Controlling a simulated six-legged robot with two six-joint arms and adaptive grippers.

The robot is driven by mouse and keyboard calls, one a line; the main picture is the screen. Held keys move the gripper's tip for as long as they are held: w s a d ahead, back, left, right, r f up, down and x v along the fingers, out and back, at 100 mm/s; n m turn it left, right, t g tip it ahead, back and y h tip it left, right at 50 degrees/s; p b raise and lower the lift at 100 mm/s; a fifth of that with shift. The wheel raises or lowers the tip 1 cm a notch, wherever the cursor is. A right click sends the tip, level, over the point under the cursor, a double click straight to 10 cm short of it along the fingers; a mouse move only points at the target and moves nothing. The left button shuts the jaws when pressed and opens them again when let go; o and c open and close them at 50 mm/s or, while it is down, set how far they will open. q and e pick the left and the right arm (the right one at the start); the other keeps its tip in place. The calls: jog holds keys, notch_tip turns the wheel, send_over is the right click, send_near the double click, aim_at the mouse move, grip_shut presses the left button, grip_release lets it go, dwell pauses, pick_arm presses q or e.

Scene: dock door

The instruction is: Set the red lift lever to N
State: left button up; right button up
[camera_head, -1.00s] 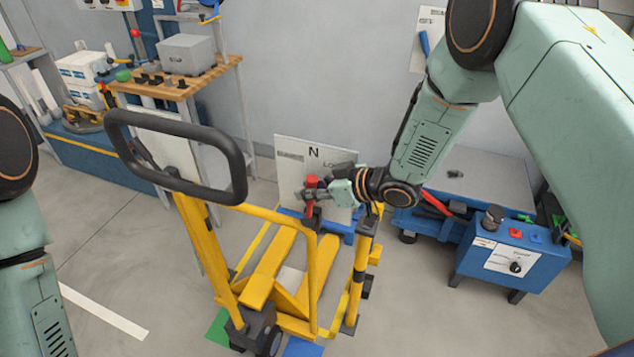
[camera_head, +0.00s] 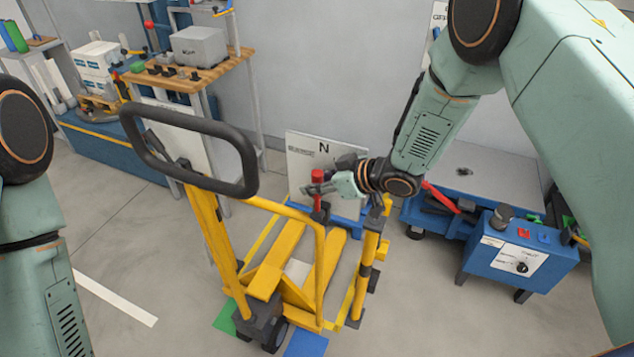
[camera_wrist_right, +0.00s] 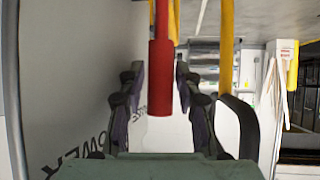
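The red lift lever (camera_head: 318,176) stands roughly upright on the yellow pallet truck (camera_head: 270,282), in front of a white panel (camera_head: 302,160) marked N. More of the panel's lettering is hidden behind my right gripper. My right gripper (camera_head: 318,188) reaches in from the right at the lever. In the right wrist view, the lever's red grip (camera_wrist_right: 160,78) sits between the fingers of my right gripper (camera_wrist_right: 160,80), with gaps on both sides. The fingers are open and I see no clear contact. My left arm shows at the left edge, but its gripper is out of frame.
The truck's black loop handle (camera_head: 250,160) rises left of the lever. A blue control box (camera_head: 520,255) and a grey-topped blue lift table (camera_head: 485,175) stand at the right. A wooden bench (camera_head: 190,75) stands at the back left.

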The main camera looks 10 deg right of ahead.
jog(key=v, duration=1.2)
jog(key=shift+r, duration=0.1)
jog(key=s+d+f+m+g+h+b, duration=0.2)
jog(key=s+f+m+g+h+b, duration=0.2)
jog(key=s+f, duration=1.2)
jog(key=s+d+f+m+g+h+b, duration=0.2)
jog(key=s+f+b, duration=0.6)
jog(key=s+f, duration=0.9)
jog(key=s+m+g+h, duration=0.1)
jog(key=m+g+h, duration=0.1)
jog(key=m, duration=0.1)
jog(key=shift+s+b, duration=0.25)
jog(key=shift+b, duration=0.1)
jog(key=shift+d, duration=0.1)
